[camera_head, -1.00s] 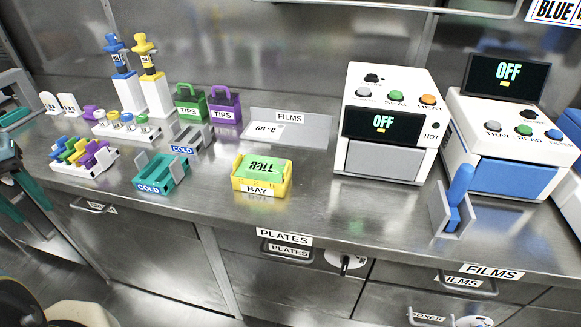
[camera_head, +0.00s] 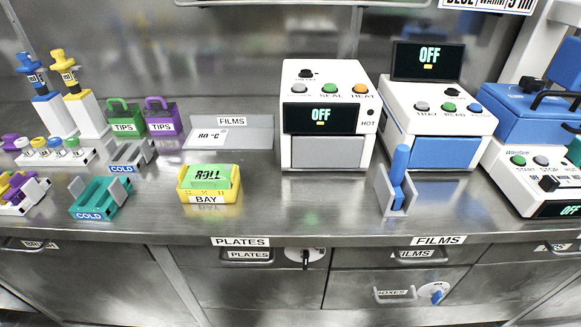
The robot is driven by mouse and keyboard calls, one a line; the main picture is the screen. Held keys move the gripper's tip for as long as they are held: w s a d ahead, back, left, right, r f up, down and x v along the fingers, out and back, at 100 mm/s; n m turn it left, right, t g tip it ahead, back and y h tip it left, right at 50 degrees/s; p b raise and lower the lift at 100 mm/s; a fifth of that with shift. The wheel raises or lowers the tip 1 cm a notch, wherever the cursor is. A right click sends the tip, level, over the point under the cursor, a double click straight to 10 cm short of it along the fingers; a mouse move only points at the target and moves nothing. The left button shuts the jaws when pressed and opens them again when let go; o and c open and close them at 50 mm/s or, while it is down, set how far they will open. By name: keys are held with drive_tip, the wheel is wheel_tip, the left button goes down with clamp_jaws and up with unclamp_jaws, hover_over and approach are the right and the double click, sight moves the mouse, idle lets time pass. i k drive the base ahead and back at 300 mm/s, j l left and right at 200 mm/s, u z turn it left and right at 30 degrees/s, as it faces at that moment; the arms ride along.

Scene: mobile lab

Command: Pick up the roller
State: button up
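A blue upright handle (camera_head: 399,163), which looks like the roller, stands in a small grey holder (camera_head: 411,198) near the counter's front edge, right of centre. Its lower end is partly hidden by the holder. A green plate marked ROLL (camera_head: 209,176) lies in a yellow tray marked BAY (camera_head: 226,196), left of centre. My gripper is not in this view.
Behind the holder stand a white sealer (camera_head: 327,80) with a grey front and a white reader (camera_head: 440,110) with a blue front, both showing OFF. A blue-lidded device (camera_head: 530,112) is at right. Teal COLD rack (camera_head: 119,190) is at left. Counter between tray and holder is clear.

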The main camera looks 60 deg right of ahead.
sight(402, 154)
drive_tip(key=k+l, duration=0.8)
drive_tip(key=k+l+u, duration=0.1)
drive_tip(key=k+l, duration=0.7)
drive_tip(key=k, duration=0.2)
